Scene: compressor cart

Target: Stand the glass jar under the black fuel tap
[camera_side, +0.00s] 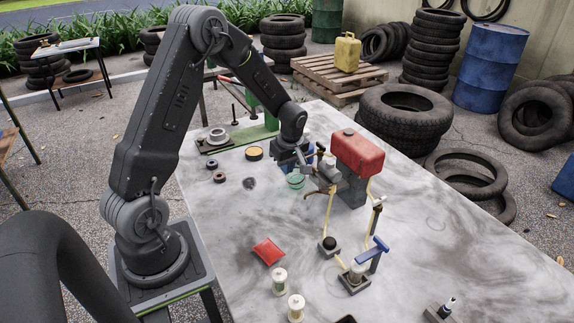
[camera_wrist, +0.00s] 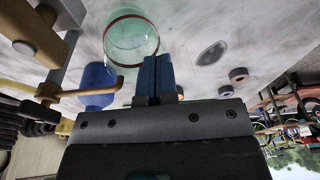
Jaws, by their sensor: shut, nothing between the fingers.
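A pale green glass jar (camera_side: 296,181) stands on the grey table just below my gripper (camera_side: 299,163). In the wrist view the jar (camera_wrist: 131,38) shows a brownish ring at its rim, close beside my gripper's blue fingertips (camera_wrist: 158,76). My fingers are shut against each other with nothing between them. The jar is outside the fingers; whether they touch it I cannot tell. A red tank (camera_side: 358,149) on a dark block stands right of the jar. Tap fittings (camera_side: 329,172) stick out beside it. A black-topped fitting (camera_side: 328,243) sits lower down; which one is the fuel tap is unclear.
Yellow hoses (camera_side: 331,212) run down from the tank area toward a blue-handled valve (camera_side: 374,252). A blue object (camera_wrist: 97,82) is near the fingers. The right tabletop is mostly clear.

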